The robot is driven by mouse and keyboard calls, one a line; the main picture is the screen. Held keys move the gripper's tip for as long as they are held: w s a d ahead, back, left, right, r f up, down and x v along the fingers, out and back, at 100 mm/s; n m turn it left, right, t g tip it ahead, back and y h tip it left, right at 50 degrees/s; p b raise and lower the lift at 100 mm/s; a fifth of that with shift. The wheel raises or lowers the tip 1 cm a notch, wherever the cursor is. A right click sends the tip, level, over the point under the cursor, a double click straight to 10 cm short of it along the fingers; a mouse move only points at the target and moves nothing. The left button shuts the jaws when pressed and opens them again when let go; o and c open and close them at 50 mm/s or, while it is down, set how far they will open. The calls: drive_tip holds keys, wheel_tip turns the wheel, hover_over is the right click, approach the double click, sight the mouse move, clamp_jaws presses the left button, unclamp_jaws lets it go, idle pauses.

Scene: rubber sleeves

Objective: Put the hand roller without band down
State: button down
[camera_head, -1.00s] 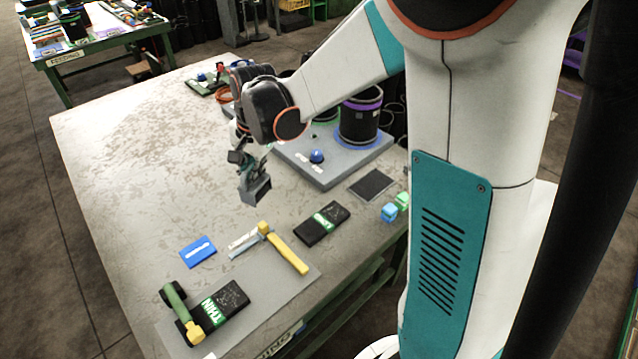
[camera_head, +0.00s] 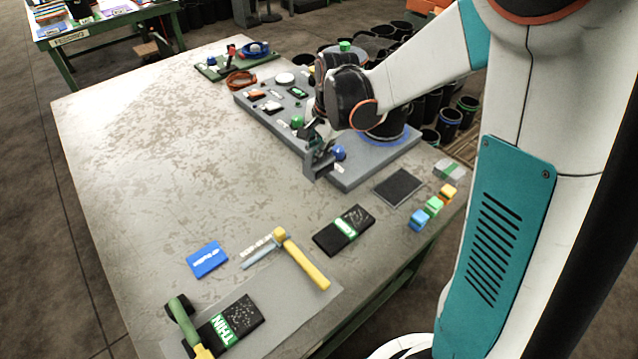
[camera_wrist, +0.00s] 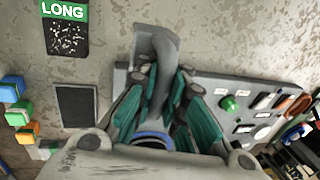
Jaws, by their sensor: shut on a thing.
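My gripper (camera_head: 318,160) is shut on a grey tool (camera_head: 322,167) with a curved, block-like end. The grey tool also shows between the fingers in the wrist view (camera_wrist: 157,50). It may be the hand roller without band, but I cannot tell for sure; its lower part is hidden by the fingers. In the head view it appears at the front edge of the grey board (camera_head: 362,178), beside a blue knob (camera_head: 339,152). Whether it touches the board or table cannot be told.
A yellow-handled tool (camera_head: 303,260) and a black THIN pad (camera_head: 238,318) lie on the grey mat (camera_head: 290,318). The black LONG pad (camera_head: 343,230), dark plate (camera_head: 398,187), coloured blocks (camera_head: 433,206) and blue pad (camera_head: 207,259) lie nearby. The table's left half is bare.

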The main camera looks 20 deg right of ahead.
drive_tip(key=b+x, duration=0.1)
drive_tip(key=x, duration=0.2)
drive_tip(key=s+b+x, duration=0.1)
drive_tip(key=x, duration=0.3)
drive_tip(key=s+d+b+x, duration=0.1)
drive_tip(key=x, duration=0.2)
drive_tip(key=shift+f, duration=0.45)
drive_tip(key=shift+r, duration=0.1)
drive_tip(key=c, duration=2.2)
unclamp_jaws()
drive_tip(key=o, duration=0.5)
drive_tip(key=shift+o, duration=0.2)
